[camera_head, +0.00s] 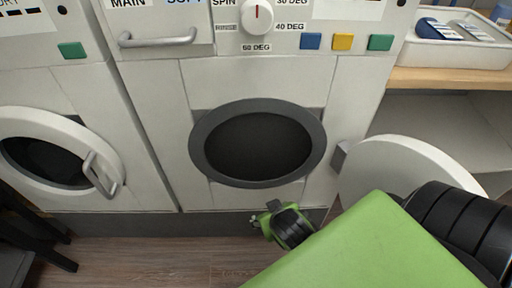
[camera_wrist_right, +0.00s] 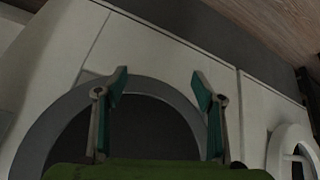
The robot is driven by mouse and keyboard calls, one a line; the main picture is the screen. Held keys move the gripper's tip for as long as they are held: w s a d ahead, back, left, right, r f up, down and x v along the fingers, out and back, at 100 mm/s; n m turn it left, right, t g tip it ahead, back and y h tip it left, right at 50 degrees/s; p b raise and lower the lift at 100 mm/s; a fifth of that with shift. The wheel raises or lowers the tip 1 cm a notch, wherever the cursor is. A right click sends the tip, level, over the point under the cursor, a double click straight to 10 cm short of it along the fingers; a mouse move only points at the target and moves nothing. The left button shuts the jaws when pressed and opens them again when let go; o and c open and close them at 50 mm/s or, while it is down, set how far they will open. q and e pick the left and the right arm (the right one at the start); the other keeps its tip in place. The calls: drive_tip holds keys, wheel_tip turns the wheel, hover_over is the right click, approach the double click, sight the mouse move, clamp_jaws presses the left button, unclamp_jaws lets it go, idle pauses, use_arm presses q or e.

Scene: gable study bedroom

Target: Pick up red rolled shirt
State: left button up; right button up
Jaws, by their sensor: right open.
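No red rolled shirt shows in either view. The middle washing machine (camera_head: 160,100) has a round dark opening (camera_head: 258,145) with a grey rim, and its inside is too dark to make out. Its round white door (camera_head: 408,165) stands swung open to the right. My right gripper (camera_head: 262,217) is low in front of the machine, below the opening. In the right wrist view its two fingers (camera_wrist_right: 159,74) are spread apart with nothing between them, and the dark opening (camera_wrist_right: 150,130) lies behind them. My left gripper is not in view.
A second machine at the left has a shut round door (camera_head: 45,160) with a handle. A wooden shelf (camera_head: 440,77) at the right holds a white tray (camera_head: 450,53) with bottles. Wooden floor (camera_head: 150,262) is free in front. A dark object (camera_head: 35,245) stands at lower left.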

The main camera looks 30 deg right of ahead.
drive_tip(key=w+d+r+m+t+h, duration=0.3)
drive_tip(key=w+d, duration=0.2)
drive_tip(key=w, duration=0.3)
drive_tip(key=t, duration=0.3)
approach(256, 143)
drive_tip(key=shift+m+h, duration=0.3)
drive_tip(key=shift+m, duration=0.1)
drive_tip(key=w+d+f, duration=0.1)
drive_tip(key=w+d+f+b, duration=0.1)
drive_tip(key=w+f, duration=0.1)
drive_tip(key=shift+w, duration=0.1)
drive_tip(key=shift+w+d+f, duration=0.15)
drive_tip(key=shift+w+d, duration=0.05)
drive_tip(key=shift+w, duration=0.2)
drive_tip(key=w, duration=0.1)
drive_tip(key=w+d, duration=0.1)
drive_tip(key=w, duration=0.2)
drive_tip(key=shift+d+f, duration=0.25)
drive_tip(key=shift+w+d+f, duration=0.2)
drive_tip(key=shift+w+d, duration=0.05)
drive_tip(key=shift+w, duration=0.2)
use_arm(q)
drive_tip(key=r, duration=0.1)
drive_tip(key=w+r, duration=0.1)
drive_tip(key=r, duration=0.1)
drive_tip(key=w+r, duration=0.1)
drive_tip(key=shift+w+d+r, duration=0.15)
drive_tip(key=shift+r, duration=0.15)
use_arm(e)
drive_tip(key=c, duration=1.3)
